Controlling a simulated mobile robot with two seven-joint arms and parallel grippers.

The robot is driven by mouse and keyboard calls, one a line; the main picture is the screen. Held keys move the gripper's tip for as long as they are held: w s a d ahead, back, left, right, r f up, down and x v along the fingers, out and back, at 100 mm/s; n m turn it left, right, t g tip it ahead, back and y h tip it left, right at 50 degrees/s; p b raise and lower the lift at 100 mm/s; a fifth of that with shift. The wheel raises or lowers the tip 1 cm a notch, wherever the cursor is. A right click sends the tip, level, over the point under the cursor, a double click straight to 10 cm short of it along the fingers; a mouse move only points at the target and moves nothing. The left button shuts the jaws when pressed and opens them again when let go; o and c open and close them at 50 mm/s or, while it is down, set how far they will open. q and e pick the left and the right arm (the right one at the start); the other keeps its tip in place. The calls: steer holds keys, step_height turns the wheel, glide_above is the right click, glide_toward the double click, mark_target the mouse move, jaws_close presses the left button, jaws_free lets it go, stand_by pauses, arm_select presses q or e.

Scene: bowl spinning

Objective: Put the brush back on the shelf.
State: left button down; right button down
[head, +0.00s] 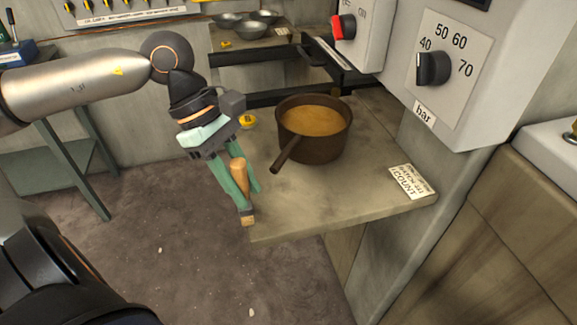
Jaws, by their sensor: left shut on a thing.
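My left gripper (250,193), with green fingers, is shut on the brush (239,173). The brush has a light wooden handle, and its pale tan end hangs low between the fingertips. The gripper holds it at the left front edge of a grey shelf-like slab (330,205). I cannot tell whether the brush touches the slab. My right gripper is not in view.
A brown pot (318,145) with tan contents stands on the slab, its handle pointing toward the gripper. A yellow round item (247,121) lies behind the gripper. A label plate (411,181) lies at right. A grey machine with a dial (433,68) overhangs the right. Metal bowls (250,28) stand behind.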

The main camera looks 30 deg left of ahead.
arm_select(q)
steer(key=d, duration=0.1)
steer(key=w+d, duration=0.1)
steer(key=d, duration=0.3)
steer(key=shift+w+r, duration=0.2)
steer(key=shift+r, duration=0.2)
steer(key=shift+w+a, duration=0.1)
steer(key=shift+w, duration=0.7)
steer(key=w, duration=0.3)
steer(key=shift+w+a+p, duration=0.1)
steer(key=shift+p, duration=0.3)
steer(key=shift+f, duration=0.65)
steer(key=shift+f, duration=0.1)
steer(key=c, duration=0.6)
jaws_free()
